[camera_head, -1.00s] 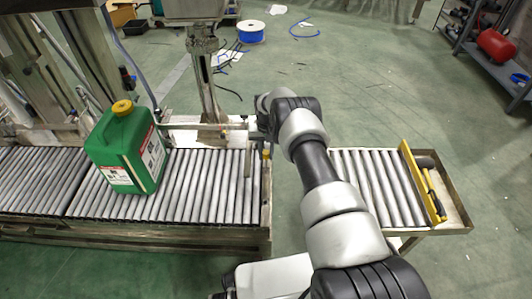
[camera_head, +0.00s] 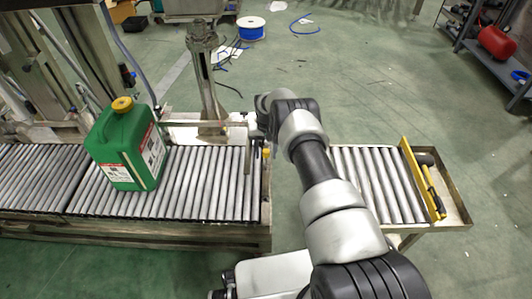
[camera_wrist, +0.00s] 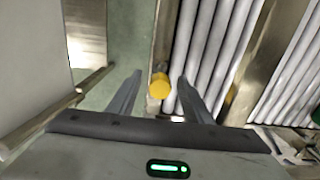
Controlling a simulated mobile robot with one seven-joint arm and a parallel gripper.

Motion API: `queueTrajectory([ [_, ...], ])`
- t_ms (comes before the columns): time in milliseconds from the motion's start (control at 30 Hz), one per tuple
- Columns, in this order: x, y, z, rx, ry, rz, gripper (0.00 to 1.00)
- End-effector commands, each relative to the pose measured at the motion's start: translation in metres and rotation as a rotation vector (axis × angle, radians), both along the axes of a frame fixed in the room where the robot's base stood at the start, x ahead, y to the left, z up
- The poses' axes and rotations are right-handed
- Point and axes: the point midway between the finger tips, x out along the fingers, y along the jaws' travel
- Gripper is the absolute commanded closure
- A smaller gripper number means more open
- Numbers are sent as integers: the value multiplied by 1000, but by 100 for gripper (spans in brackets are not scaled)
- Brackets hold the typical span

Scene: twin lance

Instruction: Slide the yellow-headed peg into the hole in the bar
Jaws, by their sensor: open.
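The yellow-headed peg (camera_wrist: 160,86) shows in the wrist view as a round yellow head beside the conveyor's end. In the head view its yellow head (camera_head: 266,153) shows just left of my arm, at the conveyor's right end. My gripper (camera_wrist: 158,76) is open, with one finger on each side of the yellow head and a gap to both; I cannot tell its depth from the head. A metal bar (camera_head: 205,124) runs across behind the conveyor towards my wrist. Its hole is not visible. The peg's shaft is mostly hidden.
A green jug (camera_head: 128,150) with a yellow cap stands on the roller conveyor (camera_head: 205,190). An upright metal column (camera_head: 205,85) stands behind it. A separate roller section (camera_head: 370,185) with a yellow crosspiece (camera_head: 421,180) lies right of my arm. Open floor lies beyond.

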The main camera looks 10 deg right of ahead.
Motion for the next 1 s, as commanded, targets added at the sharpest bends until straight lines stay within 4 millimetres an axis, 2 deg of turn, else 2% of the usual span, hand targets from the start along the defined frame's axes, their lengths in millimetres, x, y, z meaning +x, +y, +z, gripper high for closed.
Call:
queueTrajectory([
  [167, 2, 0, 29, -1, -4, 0, 54],
  [600, 1, 0, 133, -1, -3, 0, 54],
  [800, 1, 0, 163, 0, -1, 0, 54],
  [1000, 0, 0, 172, 0, -1, 0, 54],
])
